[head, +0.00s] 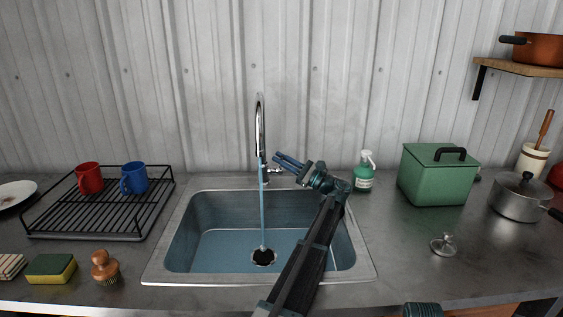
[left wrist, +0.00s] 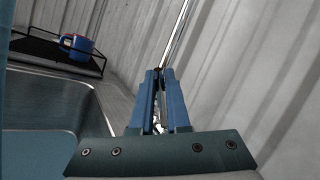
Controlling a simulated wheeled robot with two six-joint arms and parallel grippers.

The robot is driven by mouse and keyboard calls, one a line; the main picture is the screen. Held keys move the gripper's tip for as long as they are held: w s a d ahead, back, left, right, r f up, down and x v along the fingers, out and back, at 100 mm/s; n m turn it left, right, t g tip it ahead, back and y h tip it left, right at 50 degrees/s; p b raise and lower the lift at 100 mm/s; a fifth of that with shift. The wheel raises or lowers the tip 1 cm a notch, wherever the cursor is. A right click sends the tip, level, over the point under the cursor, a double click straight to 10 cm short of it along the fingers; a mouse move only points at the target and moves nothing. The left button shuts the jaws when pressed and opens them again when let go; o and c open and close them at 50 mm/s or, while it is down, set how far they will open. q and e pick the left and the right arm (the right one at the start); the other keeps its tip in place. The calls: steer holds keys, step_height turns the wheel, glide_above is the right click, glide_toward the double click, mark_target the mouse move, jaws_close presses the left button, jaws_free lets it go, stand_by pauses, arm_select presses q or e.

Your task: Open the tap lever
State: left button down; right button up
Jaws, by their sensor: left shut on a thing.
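The chrome tap (head: 260,125) stands behind the sink with its tall curved spout. A blue stream of water (head: 262,215) runs from it down to the drain. The tap lever (head: 274,170) is at the right side of the tap base, partly hidden by my gripper. My left gripper (head: 279,158) is at the tap from the right, its blue fingers shut on the lever. In the left wrist view the fingers (left wrist: 160,74) close together in front of the tap (left wrist: 177,35), and the lever between them is mostly hidden.
The steel sink (head: 160,270) lies below my arm. A black dish rack (head: 90,230) with two mugs is at the left. The corrugated wall is close behind the tap.

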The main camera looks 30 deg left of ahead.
stand_by(0.3)
arm_select(q)
steer(key=c, duration=0.9)
jaws_free()
steer(key=shift+d, duration=0.15)
steer(key=d+f, duration=0.1)
steer(key=d, duration=1.3)
steer(key=shift+w+d+b, duration=0.35)
steer(key=shift+b, duration=0.1)
steer(key=shift+r, duration=0.1)
